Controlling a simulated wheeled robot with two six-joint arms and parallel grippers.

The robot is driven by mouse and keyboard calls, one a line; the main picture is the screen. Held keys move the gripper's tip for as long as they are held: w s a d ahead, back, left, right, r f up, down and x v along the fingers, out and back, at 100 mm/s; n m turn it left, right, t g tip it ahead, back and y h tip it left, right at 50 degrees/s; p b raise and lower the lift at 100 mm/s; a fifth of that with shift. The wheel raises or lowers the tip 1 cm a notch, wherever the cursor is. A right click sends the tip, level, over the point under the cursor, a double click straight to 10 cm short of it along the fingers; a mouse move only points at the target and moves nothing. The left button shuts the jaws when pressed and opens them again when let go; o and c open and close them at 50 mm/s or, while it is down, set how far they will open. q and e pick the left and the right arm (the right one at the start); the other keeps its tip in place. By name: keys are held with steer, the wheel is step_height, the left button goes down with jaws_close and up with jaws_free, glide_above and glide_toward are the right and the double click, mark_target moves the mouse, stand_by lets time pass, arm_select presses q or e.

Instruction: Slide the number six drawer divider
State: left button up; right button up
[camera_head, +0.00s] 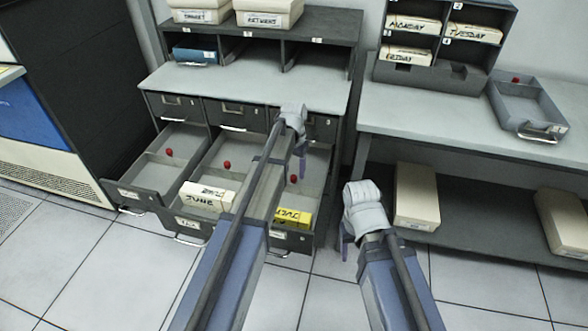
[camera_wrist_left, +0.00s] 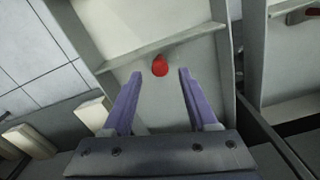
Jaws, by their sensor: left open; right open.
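Three lower drawers stand pulled open, each with a red knob inside. The right-hand drawer (camera_head: 313,160) holds a yellow-labelled card box (camera_head: 294,216), and its red knob (camera_head: 293,179) shows beside my left arm. My left gripper (camera_head: 301,168) is open and points down over this drawer. In the left wrist view, a red knob (camera_wrist_left: 160,66) on a thin grey divider (camera_wrist_left: 125,60) lies between the open fingertips (camera_wrist_left: 160,72); I cannot tell whether they touch it. I cannot read the drawer numbers. My right gripper (camera_head: 343,244) is open and empty, right of the drawers.
The middle drawer (camera_head: 222,150) holds a white box marked JUNE (camera_head: 207,197). The left drawer (camera_head: 145,172) has no box visible. A grey tray (camera_head: 520,108) sits on the right-hand table (camera_head: 440,116), with pale boxes (camera_head: 416,196) on its lower shelf. Open floor lies in front.

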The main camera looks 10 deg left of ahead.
mark_target(294, 176)
arm_select(q)
step_height(294, 176, up, 6)
steer(key=p, duration=0.4)
steer(key=shift+f+p, duration=0.1)
steer(key=shift+p, duration=0.3)
steer(key=shift+f, duration=0.1)
steer(key=s+d+r+p, duration=0.2)
steer(key=s+d, duration=0.1)
steer(key=s, duration=0.5)
steer(key=s+d+r+p, duration=0.3)
steer(key=s, duration=0.6)
steer(key=s+d+r+y+p, duration=0.1)
steer(key=s+d+r+p, duration=0.2)
steer(key=s, duration=0.6)
steer(key=shift+s+d+r, duration=0.25)
steer(key=shift+d, duration=0.3)
steer(key=shift+a, duration=0.1)
